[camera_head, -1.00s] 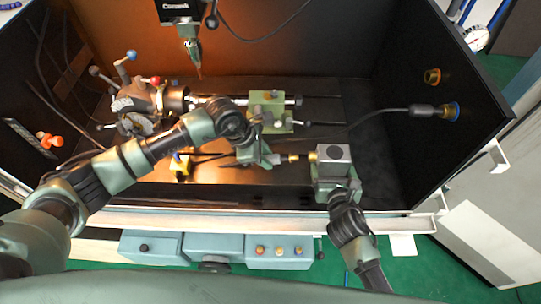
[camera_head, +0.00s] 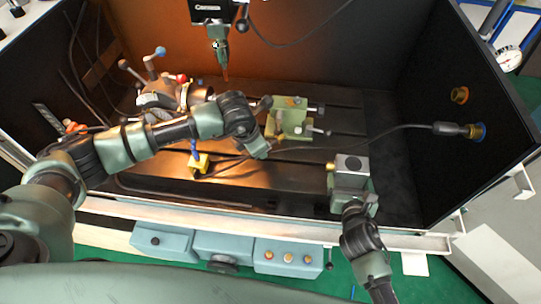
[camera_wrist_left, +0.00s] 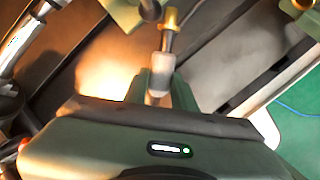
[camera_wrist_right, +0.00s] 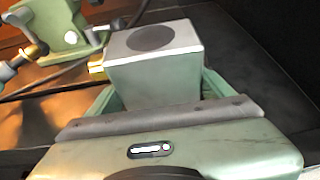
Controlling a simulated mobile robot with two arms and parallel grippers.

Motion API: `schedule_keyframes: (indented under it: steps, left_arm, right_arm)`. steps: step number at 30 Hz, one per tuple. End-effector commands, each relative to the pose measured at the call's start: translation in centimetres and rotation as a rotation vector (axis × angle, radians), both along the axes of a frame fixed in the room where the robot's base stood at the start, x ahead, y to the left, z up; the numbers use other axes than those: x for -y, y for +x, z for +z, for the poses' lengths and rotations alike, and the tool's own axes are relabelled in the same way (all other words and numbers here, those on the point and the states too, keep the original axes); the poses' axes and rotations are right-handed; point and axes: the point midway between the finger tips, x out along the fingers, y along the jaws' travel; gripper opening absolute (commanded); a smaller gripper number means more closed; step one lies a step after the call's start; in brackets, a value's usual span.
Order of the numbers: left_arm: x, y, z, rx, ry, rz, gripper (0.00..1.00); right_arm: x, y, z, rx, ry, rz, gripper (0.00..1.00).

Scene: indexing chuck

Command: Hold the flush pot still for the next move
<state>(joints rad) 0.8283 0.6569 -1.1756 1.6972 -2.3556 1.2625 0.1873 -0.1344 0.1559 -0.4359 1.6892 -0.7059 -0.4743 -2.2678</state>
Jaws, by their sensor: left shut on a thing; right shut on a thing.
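The flush pot is a grey box (camera_head: 351,163) with a dark disc on top and a brass fitting on its left side. It sits at the right front of the enclosure; the right wrist view shows it close up (camera_wrist_right: 153,70). My right gripper (camera_head: 352,199) is shut on it, fingers along both sides (camera_wrist_right: 150,95). My left gripper (camera_head: 262,150) is left of the pot, apart from it. It is shut on a grey plug (camera_wrist_left: 159,72) with a brass collar (camera_wrist_left: 171,20). In the head view that plug is hidden. I cannot tell whether the pot touches the bed.
A green fixture (camera_head: 290,118) stands behind my left gripper. A chuck (camera_head: 165,98) with levers is at left, a yellow block (camera_head: 198,163) in front. A black hose (camera_head: 390,130) runs from the right wall fitting. A spindle (camera_head: 220,50) hangs above.

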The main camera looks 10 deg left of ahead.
Motion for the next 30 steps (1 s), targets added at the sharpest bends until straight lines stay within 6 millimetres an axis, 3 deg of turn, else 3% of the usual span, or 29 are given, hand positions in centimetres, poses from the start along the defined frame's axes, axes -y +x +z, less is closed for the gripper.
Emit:
schedule_keyframes:
  steps: [6, 11, 19, 25, 30]
  left_arm:
    - [-2.0, 0.7, 1.9, -0.019, 0.019, 0.255, 0.00]
    - [-4.1, 4.0, 1.4, -0.042, 0.031, 0.308, 0.00]
    - [-6.9, 8.9, 2.6, -0.071, 0.048, 0.351, 0.00]
    - [-7.5, 10.0, 2.7, -0.085, 0.058, 0.353, 0.00]
    - [-7.5, 9.9, 1.4, -0.088, 0.059, 0.353, 0.00]
  right_arm:
    - [0.2, -0.2, -0.5, -0.009, -0.006, -0.002, 0.33]
    - [0.2, -0.2, -0.4, -0.008, -0.006, -0.002, 0.33]
    - [0.2, -0.2, -0.4, -0.008, -0.006, -0.002, 0.33]
    - [0.2, -0.1, -0.4, -0.008, -0.006, -0.002, 0.33]
    - [0.1, -0.1, -0.4, -0.008, -0.005, -0.003, 0.33]
